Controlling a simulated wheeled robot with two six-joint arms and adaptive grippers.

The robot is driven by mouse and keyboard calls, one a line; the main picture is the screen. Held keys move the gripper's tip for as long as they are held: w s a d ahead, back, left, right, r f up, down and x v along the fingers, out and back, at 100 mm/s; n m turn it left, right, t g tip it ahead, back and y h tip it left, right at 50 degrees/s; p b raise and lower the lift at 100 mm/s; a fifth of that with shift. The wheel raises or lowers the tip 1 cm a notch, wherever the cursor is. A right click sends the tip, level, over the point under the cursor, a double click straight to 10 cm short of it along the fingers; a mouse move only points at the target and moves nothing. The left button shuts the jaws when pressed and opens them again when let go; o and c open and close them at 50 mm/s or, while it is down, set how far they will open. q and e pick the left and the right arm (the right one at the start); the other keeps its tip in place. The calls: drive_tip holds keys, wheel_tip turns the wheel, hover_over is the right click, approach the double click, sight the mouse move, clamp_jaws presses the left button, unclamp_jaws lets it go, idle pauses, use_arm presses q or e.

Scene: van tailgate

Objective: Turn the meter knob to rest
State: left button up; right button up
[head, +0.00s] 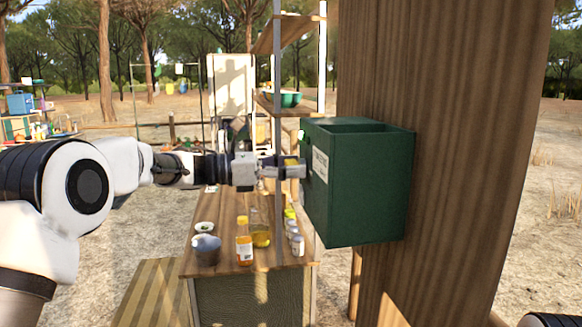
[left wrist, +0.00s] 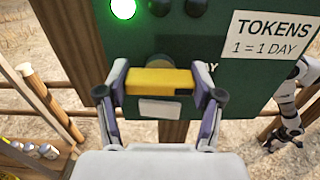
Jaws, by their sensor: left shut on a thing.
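The meter is a dark green box (head: 358,188) fixed to a thick wooden post, with its front facing left in the head view. The meter knob (left wrist: 158,80) is a yellow bar on the box front, lying nearly level in the left wrist view. My left gripper (head: 291,169) is shut on the knob, with one finger at each end of the bar; it also shows in the left wrist view (left wrist: 160,92). A lit green lamp (left wrist: 123,8) is above left of the knob, beside two dark lamps (left wrist: 178,6). My right gripper (left wrist: 280,140) is small and unclear in the left wrist view.
The wooden post (head: 450,150) stands right behind the meter. A stall table (head: 222,262) with bottles and bowls is below and beyond my left arm. A label reading "TOKENS 1 = 1 DAY" (left wrist: 268,38) is right of the knob. A striped bench (head: 150,290) is at lower left.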

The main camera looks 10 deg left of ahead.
use_arm(q)
drive_tip(key=shift+n+b, duration=0.45)
drive_tip(key=shift+n, duration=0.65)
drive_tip(key=shift+r+n, duration=0.1)
drive_tip(key=shift+n, duration=0.7)
drive_tip(key=n, duration=0.2)
drive_tip(key=shift+r+n, duration=0.1)
drive_tip(key=shift+n, duration=0.3)
drive_tip(key=n, duration=0.2)
drive_tip(key=shift+a+n, duration=0.1)
drive_tip(key=shift+n, duration=0.3)
drive_tip(key=n+p, duration=0.2)
drive_tip(key=n, duration=0.2)
drive_tip(key=shift+r, duration=0.1)
drive_tip(key=shift+n+p, duration=1.15)
drive_tip(key=shift+n, duration=1.05)
drive_tip(key=shift+w, duration=0.1)
